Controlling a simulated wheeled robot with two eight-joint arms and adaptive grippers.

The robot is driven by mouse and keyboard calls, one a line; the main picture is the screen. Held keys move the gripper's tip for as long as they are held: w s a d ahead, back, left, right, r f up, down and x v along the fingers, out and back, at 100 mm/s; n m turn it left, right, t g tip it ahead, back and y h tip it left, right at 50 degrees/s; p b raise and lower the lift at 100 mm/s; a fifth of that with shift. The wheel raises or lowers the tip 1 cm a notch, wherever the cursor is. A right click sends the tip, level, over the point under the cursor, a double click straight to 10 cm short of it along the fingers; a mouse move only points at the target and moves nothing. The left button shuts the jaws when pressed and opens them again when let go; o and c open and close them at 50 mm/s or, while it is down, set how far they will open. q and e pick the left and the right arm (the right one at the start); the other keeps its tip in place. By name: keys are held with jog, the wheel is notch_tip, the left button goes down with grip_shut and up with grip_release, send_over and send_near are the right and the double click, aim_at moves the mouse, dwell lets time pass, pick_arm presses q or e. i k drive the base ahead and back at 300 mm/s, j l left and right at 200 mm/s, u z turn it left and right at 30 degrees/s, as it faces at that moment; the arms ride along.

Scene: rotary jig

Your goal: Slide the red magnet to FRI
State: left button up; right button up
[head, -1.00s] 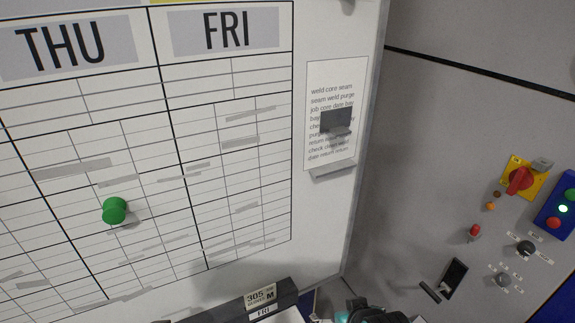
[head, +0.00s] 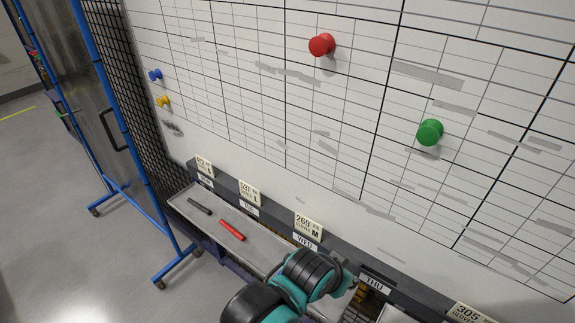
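The red magnet (head: 321,45) is a round knob on the white planner board (head: 250,130), near the top middle of the head view. It sits one thick-lined column left of the green magnet (head: 430,132). The FRI heading is outside this view. A teal and black part of my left arm (head: 300,283) shows at the bottom, in front of the ledge below the board and well apart from the red magnet. Its fingertips cannot be made out. My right gripper is not in view.
A blue magnet (head: 155,75) and a yellow magnet (head: 163,101) are at the board's left edge. Below runs a ledge with day labels and a tray (head: 265,255) holding a red marker (head: 232,230) and a black marker (head: 199,206). A blue-framed partition (head: 125,130) stands left.

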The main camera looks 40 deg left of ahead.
aim_at(325, 44)
jog(key=u, duration=1.2)
